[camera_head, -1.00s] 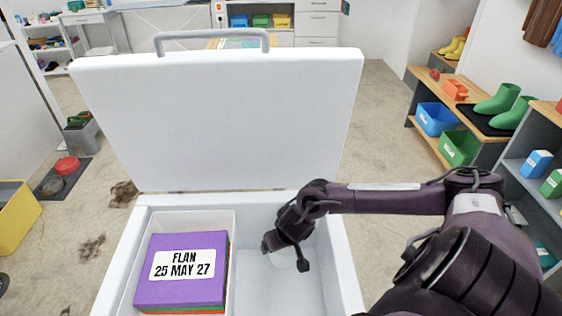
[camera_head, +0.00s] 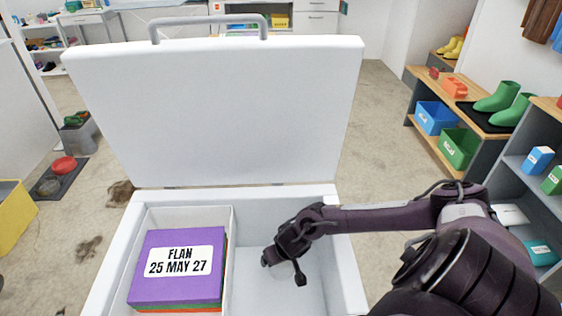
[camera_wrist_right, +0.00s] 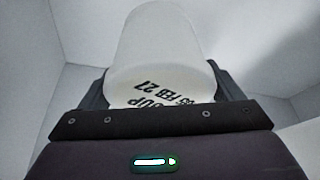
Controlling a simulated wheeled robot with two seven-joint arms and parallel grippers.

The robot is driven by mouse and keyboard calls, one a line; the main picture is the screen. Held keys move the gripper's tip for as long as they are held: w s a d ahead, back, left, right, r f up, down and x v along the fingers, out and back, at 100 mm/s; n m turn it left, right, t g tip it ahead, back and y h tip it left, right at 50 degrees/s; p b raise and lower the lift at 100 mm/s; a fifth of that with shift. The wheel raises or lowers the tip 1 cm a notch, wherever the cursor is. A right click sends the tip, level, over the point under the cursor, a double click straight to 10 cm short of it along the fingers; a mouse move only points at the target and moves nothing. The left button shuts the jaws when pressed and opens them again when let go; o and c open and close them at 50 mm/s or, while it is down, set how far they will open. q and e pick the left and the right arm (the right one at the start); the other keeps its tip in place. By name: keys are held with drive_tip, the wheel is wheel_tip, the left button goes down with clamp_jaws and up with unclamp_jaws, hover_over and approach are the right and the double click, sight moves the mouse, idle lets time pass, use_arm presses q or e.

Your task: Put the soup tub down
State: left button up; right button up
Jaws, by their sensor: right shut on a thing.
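The soup tub (camera_wrist_right: 165,55) is white, with black lettering that reads in part "OUP" and "FEB 27" in the right wrist view. My right gripper (camera_wrist_right: 155,100) is shut on it. In the head view my right gripper (camera_head: 281,251) reaches down inside the right part of an open white chest (camera_head: 347,255). The tub cannot be made out there, and I cannot tell whether it touches the chest floor. My left gripper is not in view.
The raised lid (camera_head: 220,110) stands behind. The right part shows bare white floor around my gripper.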

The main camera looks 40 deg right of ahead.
drive_tip(key=o, duration=1.1)
drive_tip(key=shift+r, duration=0.1)
drive_tip(key=p+v, duration=0.4)
drive_tip(key=v, duration=0.6)
drive_tip(key=shift+r, duration=0.3)
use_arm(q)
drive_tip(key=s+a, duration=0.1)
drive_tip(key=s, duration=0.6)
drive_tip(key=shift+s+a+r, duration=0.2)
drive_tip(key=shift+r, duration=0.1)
use_arm(e)
drive_tip(key=shift+s+a+r, duration=0.1)
drive_tip(key=shift+s+r, duration=0.25)
drive_tip(key=shift+r, duration=0.3)
